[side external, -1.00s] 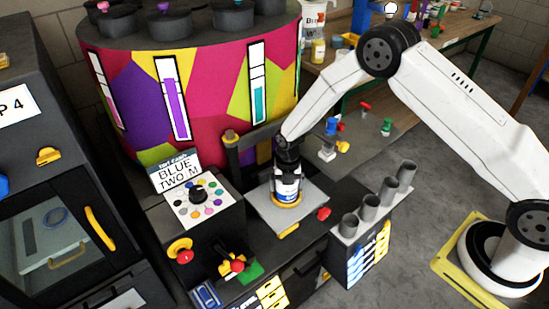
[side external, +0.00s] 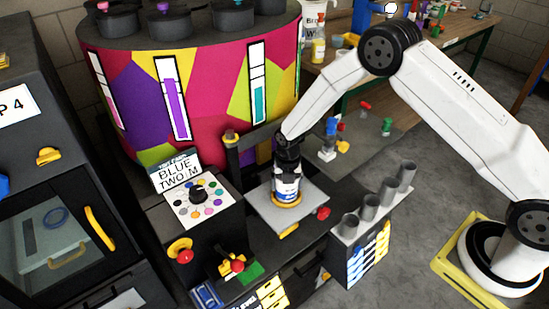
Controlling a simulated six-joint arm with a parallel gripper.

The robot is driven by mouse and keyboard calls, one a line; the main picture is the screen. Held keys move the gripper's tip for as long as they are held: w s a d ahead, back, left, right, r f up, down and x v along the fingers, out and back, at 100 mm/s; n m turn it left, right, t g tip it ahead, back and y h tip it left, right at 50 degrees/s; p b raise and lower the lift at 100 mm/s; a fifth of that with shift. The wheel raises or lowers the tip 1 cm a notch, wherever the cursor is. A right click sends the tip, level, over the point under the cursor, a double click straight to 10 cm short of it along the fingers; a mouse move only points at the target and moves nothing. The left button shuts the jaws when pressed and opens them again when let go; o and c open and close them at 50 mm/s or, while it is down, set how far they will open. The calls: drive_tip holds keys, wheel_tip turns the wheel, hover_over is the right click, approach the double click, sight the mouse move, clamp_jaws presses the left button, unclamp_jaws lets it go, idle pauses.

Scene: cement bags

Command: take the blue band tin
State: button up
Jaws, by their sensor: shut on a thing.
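The tin (side external: 286,187) is white with a blue band and stands upright at the yellow ring (side external: 287,200) on a grey plate (side external: 262,209). My gripper (side external: 287,172) comes down over it from above and is shut on it. The fingertips are small in this view and partly merge with the tin's top. I cannot tell whether the tin's base touches the ring.
A rack of grey cups (side external: 369,207) is at the right. A red knob (side external: 323,213) sits at the plate's right edge. A multicoloured drum (side external: 215,85) rises behind.

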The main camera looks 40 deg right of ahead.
drive_tip(key=shift+r, duration=0.65)
drive_tip(key=s+d+r, duration=0.1)
drive_tip(key=s+r, duration=1)
drive_tip(key=s, duration=0.3)
drive_tip(key=shift+r, duration=0.15)
drive_tip(key=shift+d, duration=0.1)
